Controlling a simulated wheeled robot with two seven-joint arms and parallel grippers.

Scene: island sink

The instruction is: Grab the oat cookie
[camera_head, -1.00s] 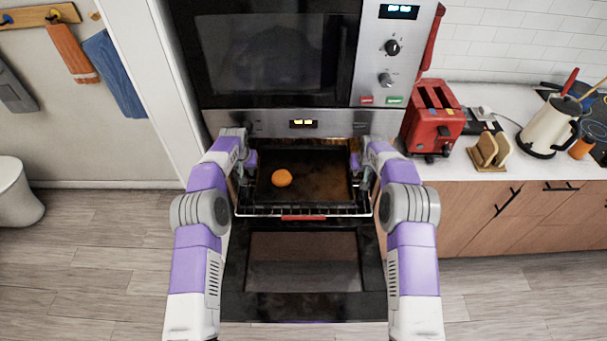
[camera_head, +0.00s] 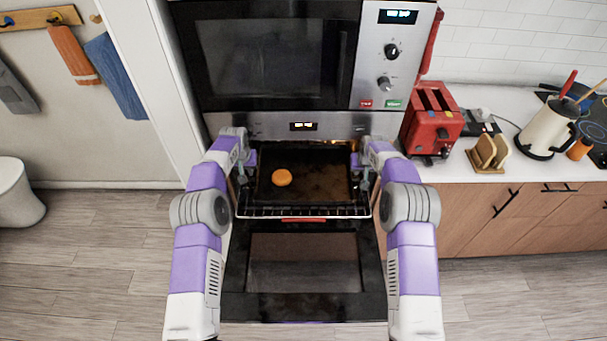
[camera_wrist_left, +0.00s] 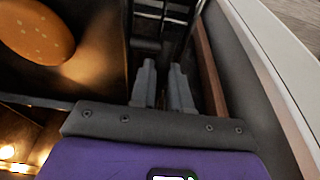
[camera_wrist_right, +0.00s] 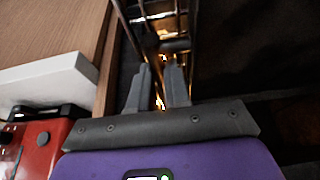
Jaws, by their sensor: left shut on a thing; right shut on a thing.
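The oat cookie (camera_head: 281,177) is a round orange-brown disc. It lies on the left half of a dark baking tray (camera_head: 320,183) on a wire oven rack (camera_head: 335,210). In the left wrist view the cookie (camera_wrist_left: 37,30) shows large at the upper left with small pale spots. My left gripper (camera_head: 246,181) is at the rack's left side, shut on the rack. My right gripper (camera_head: 362,183) is at the rack's right side, also shut on it. Neither gripper touches the cookie. The exact grip points are dark and partly hidden. The fingers show in the left wrist view (camera_wrist_left: 162,70) and right wrist view (camera_wrist_right: 158,75).
The oven door (camera_head: 303,270) hangs open below the rack. A microwave (camera_head: 270,55) is above the oven. The floor at the left is clear.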

